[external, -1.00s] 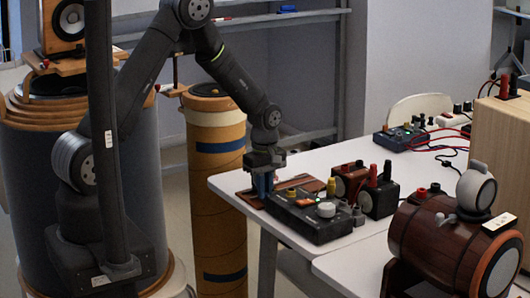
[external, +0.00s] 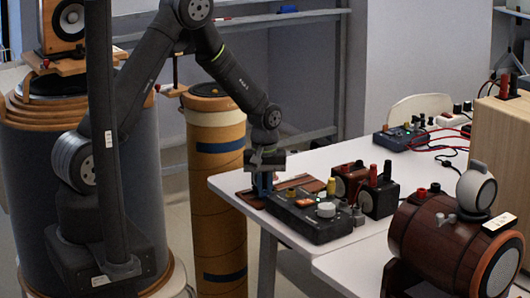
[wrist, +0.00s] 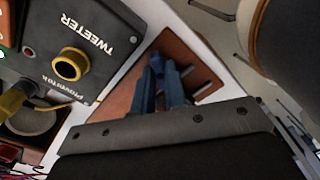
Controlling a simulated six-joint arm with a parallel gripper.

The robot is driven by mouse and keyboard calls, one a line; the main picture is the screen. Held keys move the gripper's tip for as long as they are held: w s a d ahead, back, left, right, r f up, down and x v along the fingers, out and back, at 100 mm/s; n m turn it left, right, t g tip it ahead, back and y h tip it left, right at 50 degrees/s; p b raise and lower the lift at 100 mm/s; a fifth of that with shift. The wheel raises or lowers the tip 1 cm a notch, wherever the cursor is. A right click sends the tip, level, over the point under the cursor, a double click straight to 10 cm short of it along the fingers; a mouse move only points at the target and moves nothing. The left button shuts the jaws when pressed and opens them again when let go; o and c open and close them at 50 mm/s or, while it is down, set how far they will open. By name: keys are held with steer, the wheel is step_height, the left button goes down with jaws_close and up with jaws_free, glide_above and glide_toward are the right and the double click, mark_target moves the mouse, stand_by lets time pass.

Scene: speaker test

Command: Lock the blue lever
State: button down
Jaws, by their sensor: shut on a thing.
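My gripper (external: 263,190) points down at the near left corner of the white table, over a reddish-brown plate (wrist: 133,75). Its blue fingers (wrist: 160,88) are close together in the wrist view, shut on the blue lever (wrist: 156,62). The lever shows only as a small darker blue piece at the fingertips; the fingers hide most of it. Finger and lever have similar blues, so their border is hard to see. I cannot tell the lever's exact angle.
A black control box (external: 308,218) marked "TWEETER" in the wrist view stands close to the right of my gripper, with yellow and white knobs. Small black and red boxes (external: 378,193) stand behind it. A wooden barrel (external: 440,235) is at the right. A tall brown column (external: 217,175) stands left of the table.

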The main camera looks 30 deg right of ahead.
mark_target(265, 192)
steer(key=m, duration=0.4)
steer(key=shift+m, duration=2.1)
steer(key=c, duration=1.5)
jaws_free()
steer(key=shift+o, duration=0.2)
steer(key=shift+r, duration=0.15)
step_height(265, 192, up, 17)
steer(key=shift+r, duration=0.1)
